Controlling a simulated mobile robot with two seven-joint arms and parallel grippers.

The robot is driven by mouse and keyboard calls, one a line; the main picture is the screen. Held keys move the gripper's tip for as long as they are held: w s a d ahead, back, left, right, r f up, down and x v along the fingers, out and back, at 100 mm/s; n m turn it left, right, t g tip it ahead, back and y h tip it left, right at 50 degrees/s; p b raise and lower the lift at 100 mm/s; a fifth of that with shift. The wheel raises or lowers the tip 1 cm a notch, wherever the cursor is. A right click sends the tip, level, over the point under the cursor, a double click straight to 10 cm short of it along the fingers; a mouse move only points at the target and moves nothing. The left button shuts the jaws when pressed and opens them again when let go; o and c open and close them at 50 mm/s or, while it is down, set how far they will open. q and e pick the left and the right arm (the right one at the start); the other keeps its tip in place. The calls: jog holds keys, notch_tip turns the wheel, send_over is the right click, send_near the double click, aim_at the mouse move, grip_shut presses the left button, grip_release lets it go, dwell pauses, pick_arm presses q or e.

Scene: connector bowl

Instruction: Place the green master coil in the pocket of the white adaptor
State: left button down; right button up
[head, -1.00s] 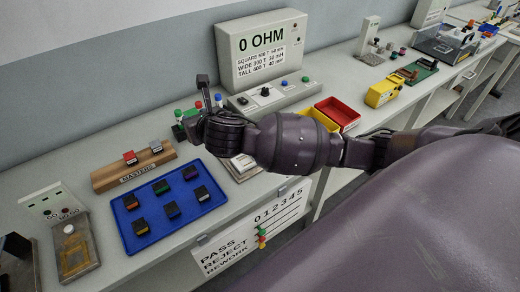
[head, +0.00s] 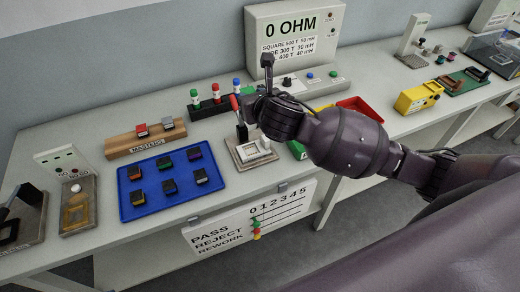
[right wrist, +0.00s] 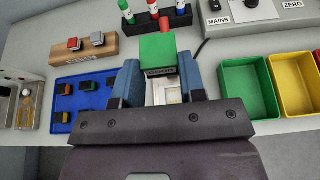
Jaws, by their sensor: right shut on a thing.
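The green master coil (right wrist: 158,52) is between the blue fingers of my right gripper (right wrist: 160,78) in the right wrist view, with a dark label band on its near side. The gripper is shut on it. The white adaptor (right wrist: 168,92) shows partly below the coil between the fingers; its pocket is partly covered. In the head view the adaptor (head: 252,151) sits on a fixture with a red-handled lever, and my right gripper (head: 266,98) is above and behind it. My left gripper is not in view.
The blue tray (head: 130,205) with several coils lies left of the fixture. The wooden masters block (head: 122,148) holds a red and a grey coil. A marker rack (head: 212,108) stands behind. Green (right wrist: 250,85) and yellow (right wrist: 293,85) bins are on the right.

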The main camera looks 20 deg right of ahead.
notch_tip(320, 180, down, 16)
jog(key=shift+r+b, duration=0.25)
jog(key=shift+b, duration=0.35)
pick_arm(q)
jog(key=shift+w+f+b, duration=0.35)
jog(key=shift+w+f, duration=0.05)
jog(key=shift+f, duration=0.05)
pick_arm(e)
jog(key=shift+f, duration=2.25)
jog(key=shift+f, duration=0.15)
